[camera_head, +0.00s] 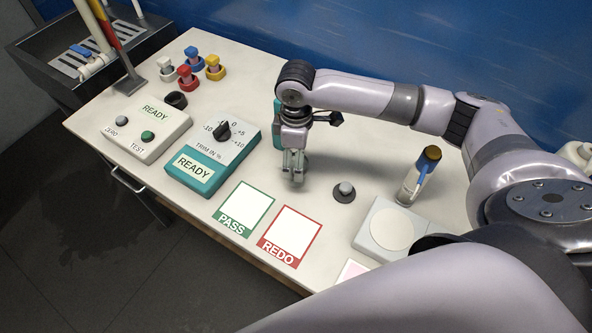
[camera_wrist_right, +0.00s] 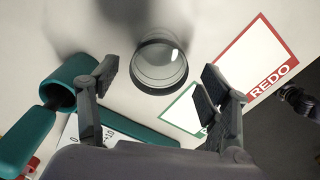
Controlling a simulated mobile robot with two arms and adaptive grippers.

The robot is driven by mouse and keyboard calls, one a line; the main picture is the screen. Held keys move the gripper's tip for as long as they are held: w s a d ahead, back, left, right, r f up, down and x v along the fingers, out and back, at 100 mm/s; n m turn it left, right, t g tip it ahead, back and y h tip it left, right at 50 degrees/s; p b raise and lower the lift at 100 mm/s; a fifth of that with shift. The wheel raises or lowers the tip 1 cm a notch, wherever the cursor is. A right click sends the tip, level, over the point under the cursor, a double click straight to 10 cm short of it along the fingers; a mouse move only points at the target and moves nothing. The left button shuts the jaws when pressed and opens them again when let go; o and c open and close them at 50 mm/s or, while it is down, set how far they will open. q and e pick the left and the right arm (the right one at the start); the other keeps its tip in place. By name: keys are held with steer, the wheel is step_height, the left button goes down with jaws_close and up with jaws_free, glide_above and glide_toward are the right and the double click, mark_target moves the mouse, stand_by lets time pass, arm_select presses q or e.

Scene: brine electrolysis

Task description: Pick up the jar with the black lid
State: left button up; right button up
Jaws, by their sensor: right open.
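My right gripper (camera_head: 295,168) points down above the table, open and empty, left of a small round piece (camera_head: 344,190) with a black flared base and a greyish top. In the right wrist view this looks like a clear round glass piece with a dark rim (camera_wrist_right: 159,66), ahead of the open fingers (camera_wrist_right: 160,76) and apart from them. I cannot make out a separate lid on it. My left gripper is not in view.
PASS card (camera_head: 243,209) and REDO card (camera_head: 290,236) lie in front. A teal trim box (camera_head: 190,172), a READY box (camera_head: 150,130), several coloured-capped pieces (camera_head: 192,58) and a black ring (camera_head: 176,99) stand left. A pale round-topped device (camera_head: 391,228) is right. A teal object (camera_wrist_right: 70,82) is beside my fingers.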

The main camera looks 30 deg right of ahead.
mark_target(292, 184)
steer(key=shift+f, duration=1.6)
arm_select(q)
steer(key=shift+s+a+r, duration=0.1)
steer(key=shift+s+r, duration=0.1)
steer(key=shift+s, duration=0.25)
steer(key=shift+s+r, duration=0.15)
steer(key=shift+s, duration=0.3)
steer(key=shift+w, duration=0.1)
arm_select(e)
steer(key=c, duration=0.4)
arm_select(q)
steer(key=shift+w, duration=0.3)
arm_select(e)
steer(key=c, duration=1)
